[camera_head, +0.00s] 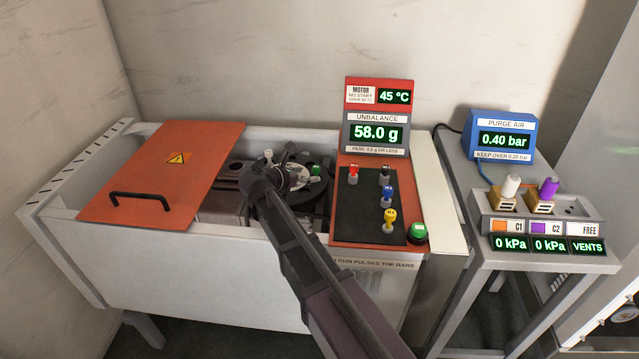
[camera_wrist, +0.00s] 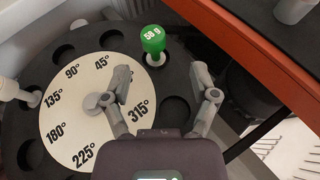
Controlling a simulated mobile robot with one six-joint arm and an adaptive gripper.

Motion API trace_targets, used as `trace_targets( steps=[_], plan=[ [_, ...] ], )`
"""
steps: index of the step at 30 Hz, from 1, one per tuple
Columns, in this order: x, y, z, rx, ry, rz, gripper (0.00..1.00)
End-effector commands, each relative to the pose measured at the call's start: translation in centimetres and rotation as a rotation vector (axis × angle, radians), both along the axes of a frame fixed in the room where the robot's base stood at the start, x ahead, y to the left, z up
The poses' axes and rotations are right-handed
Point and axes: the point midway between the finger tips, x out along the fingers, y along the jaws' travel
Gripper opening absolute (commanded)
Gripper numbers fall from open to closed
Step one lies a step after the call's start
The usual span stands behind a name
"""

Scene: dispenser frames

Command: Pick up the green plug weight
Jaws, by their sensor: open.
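The green plug weight (camera_wrist: 152,42), marked 50 g, stands upright in a hole near the rim of the black disc (camera_wrist: 62,52). It sits between the 45° and 315° labels; any label nearest it is hidden by a finger. In the head view the green weight (camera_head: 315,170) shows just right of my gripper. My gripper (camera_wrist: 161,80) is open and empty over the disc. In the wrist view the weight appears between the two fingers but farther up the picture, with no contact visible. My arm covers part of the disc in the head view.
A white plug (camera_wrist: 22,96) stands at the disc's left side. An orange panel edge (camera_wrist: 265,50) runs close to my right finger. Red (camera_head: 353,171), blue (camera_head: 388,194) and yellow (camera_head: 390,217) plugs stand on the panel. An orange lid (camera_head: 150,180) lies left.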

Motion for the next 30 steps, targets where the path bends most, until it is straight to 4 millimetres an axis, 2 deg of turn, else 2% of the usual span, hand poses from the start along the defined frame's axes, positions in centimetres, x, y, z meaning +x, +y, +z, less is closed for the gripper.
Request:
trace_targets(
  steps=[16,30],
  plan=[
    [0.7,-0.5,-0.3,0.0,0.0,0.0,0.76],
    [4.3,-2.7,-1.9,0.0,0.001,-0.001,0.76]
  ],
)
